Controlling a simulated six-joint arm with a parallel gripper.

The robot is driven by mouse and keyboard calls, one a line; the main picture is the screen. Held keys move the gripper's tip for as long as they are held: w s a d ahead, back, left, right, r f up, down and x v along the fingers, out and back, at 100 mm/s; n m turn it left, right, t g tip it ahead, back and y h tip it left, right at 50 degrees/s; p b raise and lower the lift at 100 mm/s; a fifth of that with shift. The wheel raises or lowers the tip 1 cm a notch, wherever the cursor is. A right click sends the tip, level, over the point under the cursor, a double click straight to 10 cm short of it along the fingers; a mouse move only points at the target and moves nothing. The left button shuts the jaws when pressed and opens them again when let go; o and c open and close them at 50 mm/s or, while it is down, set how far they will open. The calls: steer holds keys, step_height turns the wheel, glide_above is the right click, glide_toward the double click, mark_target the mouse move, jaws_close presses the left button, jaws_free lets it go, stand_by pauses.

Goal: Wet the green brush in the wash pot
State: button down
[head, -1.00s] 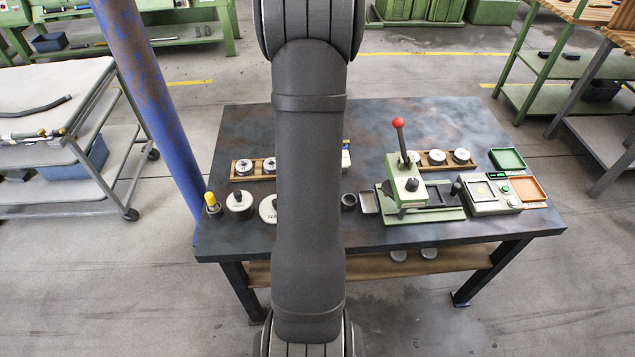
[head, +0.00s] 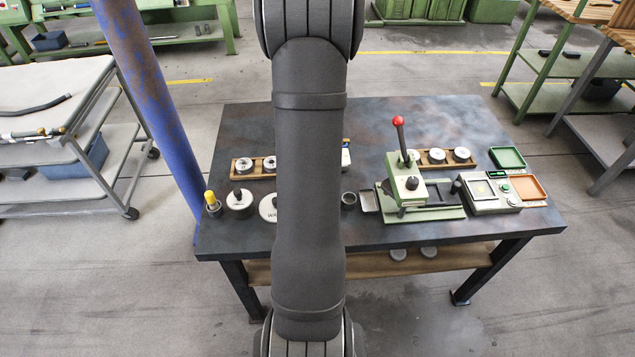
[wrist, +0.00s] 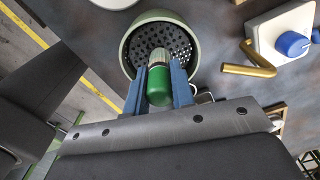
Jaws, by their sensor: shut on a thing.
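The green brush (wrist: 159,88) has a green handle and a pale ferrule. In the wrist view, my gripper (wrist: 160,68) is shut on it, with a blue finger on each side. The brush points down at the mouth of a round pale-green pot (wrist: 128,46), seemingly the wash pot, with a dark perforated inside. The bristle end is hidden, so I cannot tell how deep it reaches. In the head view my arm covers the gripper, the brush and this pot.
In the wrist view, a brass bent rod (wrist: 250,71) and a white box with a blue knob (wrist: 292,43) lie right of the pot. In the head view, a red-knobbed press (head: 405,185), a lidded jar (head: 240,203) and a yellow-topped bottle (head: 212,203) stand on the dark table (head: 440,120).

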steer(key=shift+r, duration=3.5)
steer(key=shift+w+a+f+n, duration=0.2)
steer(key=shift+w+n, duration=0.2)
steer(key=shift+n, duration=0.4)
steer(key=w+a+f+n, duration=0.2)
steer(key=w+n, duration=0.2)
steer(key=n, duration=0.5)
steer(key=w+a+f+n, duration=0.2)
steer(key=w+n, duration=0.3)
steer(key=n, duration=0.5)
steer(key=shift+f, duration=0.3)
